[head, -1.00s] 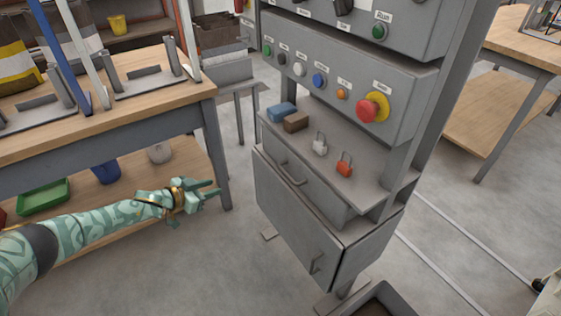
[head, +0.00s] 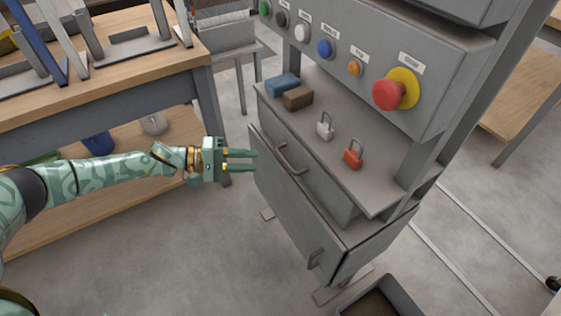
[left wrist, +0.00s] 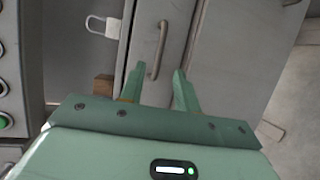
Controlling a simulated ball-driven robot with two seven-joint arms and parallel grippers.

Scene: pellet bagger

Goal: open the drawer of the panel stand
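The grey panel stand (head: 345,190) stands in the middle of the head view. Its drawer (head: 315,185) lies under the shelf and has a bar handle (head: 291,160); the drawer looks shut. Below it is a larger front with its own handle (head: 316,259). My left gripper (head: 255,161) is open and empty, to the left of the drawer handle and apart from it. In the left wrist view the drawer handle (left wrist: 158,50) shows beyond and between the two open fingers (left wrist: 156,82). My right gripper is not in view.
On the stand's shelf are a blue block (head: 283,84), a brown block (head: 298,98), a grey padlock (head: 325,127) and a red padlock (head: 353,155). A red stop button (head: 390,92) sits above. A wooden workbench (head: 130,62) is at left. A dark bin (head: 382,300) stands on the floor.

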